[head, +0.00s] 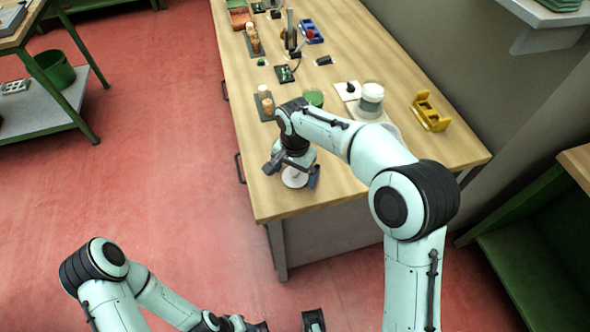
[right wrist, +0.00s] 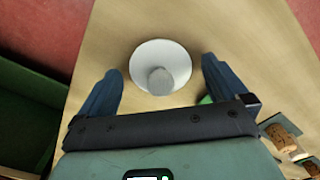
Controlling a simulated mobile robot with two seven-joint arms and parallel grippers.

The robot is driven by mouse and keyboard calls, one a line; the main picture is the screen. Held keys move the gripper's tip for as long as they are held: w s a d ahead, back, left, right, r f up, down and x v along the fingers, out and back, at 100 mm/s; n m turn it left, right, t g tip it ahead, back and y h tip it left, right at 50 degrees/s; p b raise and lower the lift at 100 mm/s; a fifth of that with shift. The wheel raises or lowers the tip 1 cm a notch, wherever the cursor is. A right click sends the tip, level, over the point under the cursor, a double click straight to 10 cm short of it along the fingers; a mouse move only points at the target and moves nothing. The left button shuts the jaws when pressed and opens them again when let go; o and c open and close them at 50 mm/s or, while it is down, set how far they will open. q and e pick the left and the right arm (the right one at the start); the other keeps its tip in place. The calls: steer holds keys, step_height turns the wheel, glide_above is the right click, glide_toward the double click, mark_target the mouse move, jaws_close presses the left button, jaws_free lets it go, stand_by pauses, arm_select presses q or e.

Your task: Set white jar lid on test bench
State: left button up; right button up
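The white jar lid (right wrist: 160,66) is a round white disc with a grey-looking knob at its middle. It lies on the wooden test bench (head: 330,185) near the front end, and shows below my right gripper in the head view (head: 294,180). My right gripper (right wrist: 163,68) is open, with one blue-grey finger on each side of the lid and a visible gap to it. In the head view the right gripper (head: 293,172) hides part of the lid. My left gripper (head: 290,324) is low at the bottom edge, away from the bench and partly cut off.
A white-topped jar (head: 371,96) and a yellow holder (head: 430,112) stand farther back on the bench. Corks (right wrist: 281,137) stand near the bench's left edge. A green round thing (head: 314,98) is partly behind my right arm. The bench's front right is clear.

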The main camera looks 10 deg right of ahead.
mark_target(295, 171)
arm_select(q)
steer(key=shift+w+r+p, duration=0.25)
steer(key=shift+r+p, duration=0.25)
steer(key=shift+r, duration=0.1)
steer(key=shift+w+r+p, duration=0.25)
steer(key=shift+r+p, duration=0.25)
steer(key=shift+r, duration=0.05)
arm_select(e)
step_height(295, 171, up, 12)
steer(key=shift+r, duration=0.2)
arm_select(q)
steer(key=shift+s, duration=0.1)
arm_select(e)
steer(key=shift+f, duration=0.1)
